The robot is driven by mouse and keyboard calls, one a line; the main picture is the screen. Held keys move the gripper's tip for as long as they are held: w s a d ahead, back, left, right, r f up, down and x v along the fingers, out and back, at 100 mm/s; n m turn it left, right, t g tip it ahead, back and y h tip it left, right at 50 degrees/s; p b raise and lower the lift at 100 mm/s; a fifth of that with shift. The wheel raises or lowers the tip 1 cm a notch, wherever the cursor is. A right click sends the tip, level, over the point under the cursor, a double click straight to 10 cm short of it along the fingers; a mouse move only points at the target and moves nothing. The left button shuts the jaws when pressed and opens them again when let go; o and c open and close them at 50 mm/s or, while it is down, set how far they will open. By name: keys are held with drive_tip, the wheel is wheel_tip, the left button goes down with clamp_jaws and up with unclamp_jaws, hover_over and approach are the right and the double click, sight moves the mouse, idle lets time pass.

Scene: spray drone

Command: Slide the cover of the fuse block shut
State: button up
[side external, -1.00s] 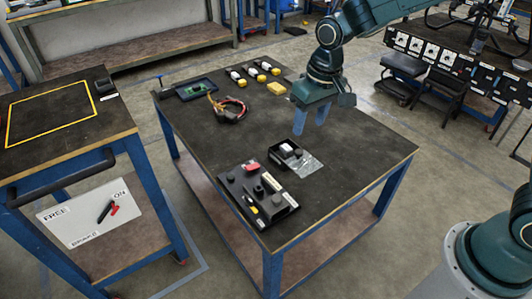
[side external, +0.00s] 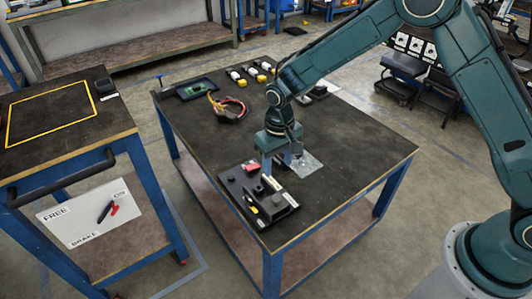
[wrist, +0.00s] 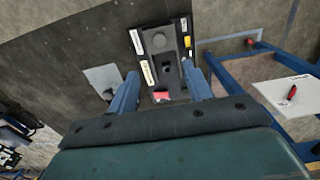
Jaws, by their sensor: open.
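A black panel (side external: 240,192) lies near the front of the table, carrying several small black parts, white labels, a yellow label and a red piece (side external: 252,168). It also shows in the wrist view (wrist: 174,62), with the red piece (wrist: 163,95) at its near end. I cannot tell for sure which part is the fuse block or its cover. My gripper (side external: 281,165) is over the far right edge of the panel, pointing down. In the wrist view the fingers of my gripper (wrist: 163,90) are apart with the red piece between them in the picture. Contact cannot be judged.
A wire bundle (side external: 230,108), a tray with a green board (side external: 197,90) and several white-and-yellow pieces (side external: 255,73) lie farther back. The table (side external: 350,155) is bare at right.

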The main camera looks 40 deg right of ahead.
sight(276, 198)
drive_tip(key=shift+f, duration=6.8)
clamp_jaws()
